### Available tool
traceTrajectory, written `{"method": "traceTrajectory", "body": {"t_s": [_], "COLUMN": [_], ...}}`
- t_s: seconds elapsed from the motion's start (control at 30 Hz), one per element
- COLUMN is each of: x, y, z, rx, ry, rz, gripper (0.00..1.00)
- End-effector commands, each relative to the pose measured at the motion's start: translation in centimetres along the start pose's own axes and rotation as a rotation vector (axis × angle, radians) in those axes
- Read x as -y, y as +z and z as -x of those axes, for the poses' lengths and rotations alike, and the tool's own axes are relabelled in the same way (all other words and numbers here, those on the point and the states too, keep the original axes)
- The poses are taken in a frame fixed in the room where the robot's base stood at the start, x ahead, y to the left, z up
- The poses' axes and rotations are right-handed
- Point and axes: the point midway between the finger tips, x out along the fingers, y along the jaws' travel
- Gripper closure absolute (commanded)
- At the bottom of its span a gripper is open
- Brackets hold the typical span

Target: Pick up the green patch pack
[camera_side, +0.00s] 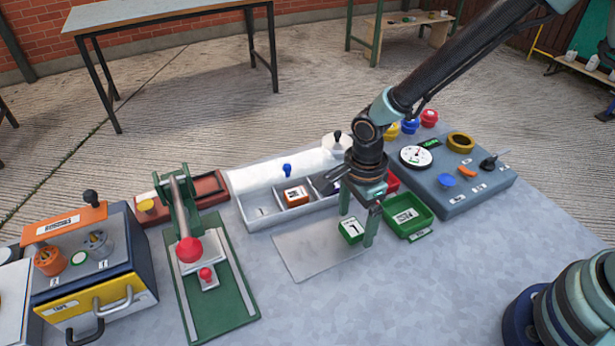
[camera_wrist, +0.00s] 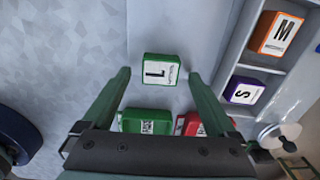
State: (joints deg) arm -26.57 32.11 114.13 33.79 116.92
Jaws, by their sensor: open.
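The green patch pack (camera_side: 351,230) has a white top label and sits at the right side of a pale mat (camera_side: 305,255). In the wrist view the pack (camera_wrist: 160,70), marked L, lies between the two fingertips, with a gap on each side. My gripper (camera_side: 358,226) is open and points down over the pack, its green fingers on either side of it. My gripper (camera_wrist: 158,74) holds nothing. I cannot tell how far the fingertips are above the mat.
A green tray (camera_side: 430,205) stands just right of my gripper, with a red tray (camera_side: 393,186) behind it. A white divided bin (camera_side: 250,208) holds an orange pack (camera_side: 296,194) and a purple pack (camera_wrist: 243,92). A green lever press (camera_side: 240,300) stands left; the front table is clear.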

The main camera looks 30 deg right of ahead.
Motion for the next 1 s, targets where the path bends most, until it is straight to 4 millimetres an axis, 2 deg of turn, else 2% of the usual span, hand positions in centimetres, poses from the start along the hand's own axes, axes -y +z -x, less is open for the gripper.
{"method": "traceTrajectory", "body": {"t_s": [0.27,0.3,0.37,0.5,0.53,0.83,1.0], "x": [0.0,0.0,0.0,0.0,0.0,0.0,0.1], "y": [0.0,0.0,0.0,0.0,0.0,0.0,0.1], "z": [-0.4,-0.4,-0.4,-0.3,-0.3,-0.1,1.0], "rx": [0.000,0.000,0.000,0.000,0.000,0.001,0.001], "ry": [-0.001,-0.001,0.000,0.000,0.000,-0.001,-0.003], "rz": [0.000,0.000,0.000,0.000,0.000,0.000,0.000], "gripper": [0.07,0.15,0.38,0.92,0.97,0.98,0.98]}}
